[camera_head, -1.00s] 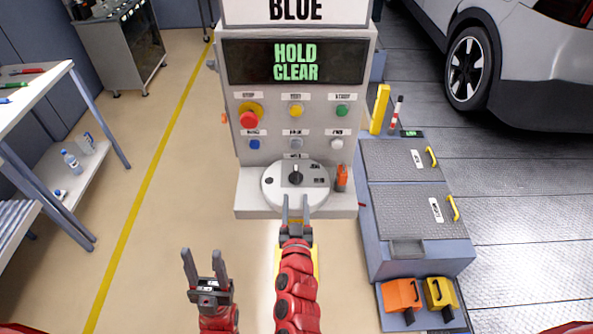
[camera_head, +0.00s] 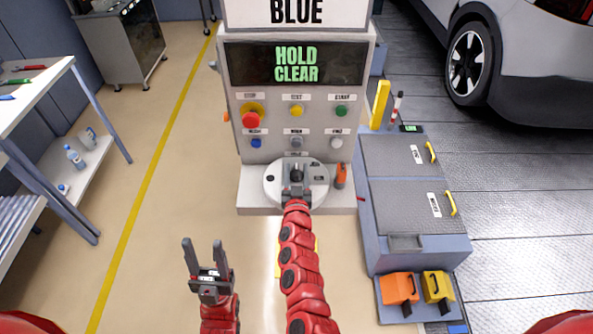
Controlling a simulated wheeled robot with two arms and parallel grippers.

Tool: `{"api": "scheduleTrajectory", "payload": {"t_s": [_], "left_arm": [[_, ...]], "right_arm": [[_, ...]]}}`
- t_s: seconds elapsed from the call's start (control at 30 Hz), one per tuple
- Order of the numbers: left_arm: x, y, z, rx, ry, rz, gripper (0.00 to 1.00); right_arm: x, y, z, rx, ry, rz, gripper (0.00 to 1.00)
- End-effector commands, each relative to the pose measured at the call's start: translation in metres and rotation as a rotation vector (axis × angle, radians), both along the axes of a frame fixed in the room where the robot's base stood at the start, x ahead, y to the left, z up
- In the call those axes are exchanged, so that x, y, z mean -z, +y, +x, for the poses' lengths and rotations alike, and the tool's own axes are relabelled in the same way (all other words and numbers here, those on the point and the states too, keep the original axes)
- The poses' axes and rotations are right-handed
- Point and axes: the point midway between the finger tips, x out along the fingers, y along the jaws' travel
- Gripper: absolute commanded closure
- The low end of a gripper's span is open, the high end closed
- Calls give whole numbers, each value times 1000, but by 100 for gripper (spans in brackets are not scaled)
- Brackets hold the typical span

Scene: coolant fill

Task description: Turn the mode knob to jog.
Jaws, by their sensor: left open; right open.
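The mode knob (camera_head: 297,174) is a small dark knob on a round pale dial plate (camera_head: 317,190) at the base of the grey control panel (camera_head: 357,118). My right gripper (camera_head: 297,176) is over the dial, its open fingers on either side of the knob. Whether the fingers touch the knob cannot be told. The gripper and arm hide the front of the dial, and its labels are too small to read. My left gripper (camera_head: 205,252) is open and empty, low in front of the panel and to the left.
The panel's screen (camera_head: 296,63) reads "HOLD CLEAR". Several coloured buttons sit above the dial, including a red one (camera_head: 250,119). An orange object (camera_head: 341,175) stands right of the dial. A blue-grey cabinet (camera_head: 413,240) is at right, a table (camera_head: 45,85) at left.

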Motion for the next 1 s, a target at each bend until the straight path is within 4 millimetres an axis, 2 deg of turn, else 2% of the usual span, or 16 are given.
{"api": "scheduleTrajectory", "payload": {"t_s": [0.1,0.3,0.37,0.4,1.0], "left_arm": [[0,0,0,0,0,0,50],[0,0,0,0,0,0,50],[0,0,0,0,0,0,50],[0,0,0,0,0,0,50],[0,0,0,0,0,0,50]], "right_arm": [[0,0,0,0,0,0,51],[0,0,0,0,0,0,87],[0,0,0,0,0,0,98],[0,0,0,0,0,0,100],[0,0,0,0,0,0,100]]}}
